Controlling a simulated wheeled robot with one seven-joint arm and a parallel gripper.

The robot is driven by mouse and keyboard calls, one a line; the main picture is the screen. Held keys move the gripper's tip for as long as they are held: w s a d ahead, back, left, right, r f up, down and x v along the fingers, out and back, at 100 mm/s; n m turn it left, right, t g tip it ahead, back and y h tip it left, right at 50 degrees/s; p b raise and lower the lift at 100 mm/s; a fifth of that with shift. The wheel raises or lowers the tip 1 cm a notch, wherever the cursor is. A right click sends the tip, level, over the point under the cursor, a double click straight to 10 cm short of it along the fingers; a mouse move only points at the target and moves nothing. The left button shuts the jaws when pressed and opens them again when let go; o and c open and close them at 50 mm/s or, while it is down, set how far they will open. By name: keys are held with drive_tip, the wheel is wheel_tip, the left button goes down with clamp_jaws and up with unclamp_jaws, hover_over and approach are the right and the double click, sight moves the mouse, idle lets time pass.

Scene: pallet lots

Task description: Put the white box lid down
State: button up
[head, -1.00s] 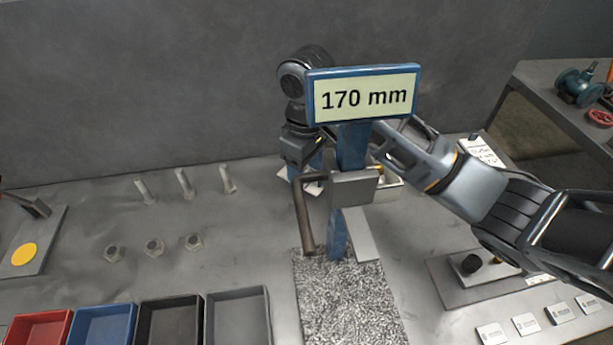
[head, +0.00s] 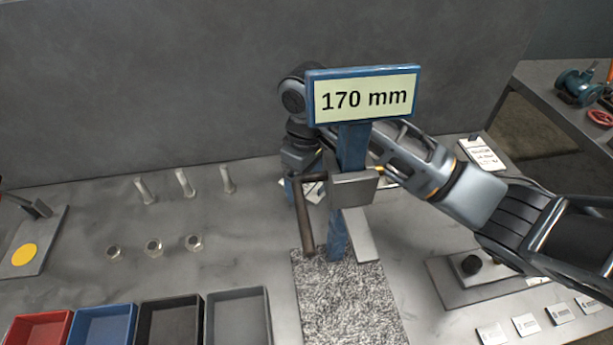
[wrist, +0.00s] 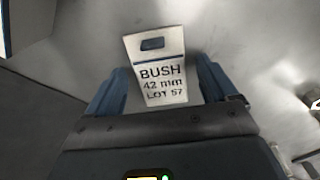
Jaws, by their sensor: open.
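A white lid-like piece (wrist: 163,88) printed "BUSH 42 mm LOT 57" shows in the wrist view, between the blue fingers of my gripper (wrist: 165,76). It has a dark slot near its far end. My gripper is open around it. I cannot tell whether the piece rests fully on the table. In the head view my gripper (head: 298,188) is low at the table behind the sign post, which partly hides it. White edges show around it there, too hidden to make out.
The "170 mm" sign (head: 362,96) and its post stand in front of my arm. A speckled mat (head: 345,310) lies before it. Bolts and nuts (head: 153,246) stand at left, coloured bins (head: 238,320) at front left. A plate with a dark knob (head: 470,265) is at right.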

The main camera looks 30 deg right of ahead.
wheel_tip(320, 180, up, 12)
drive_tip(key=p, duration=0.2)
drive_tip(key=shift+r+p, duration=0.2)
drive_tip(key=shift+p, duration=0.1)
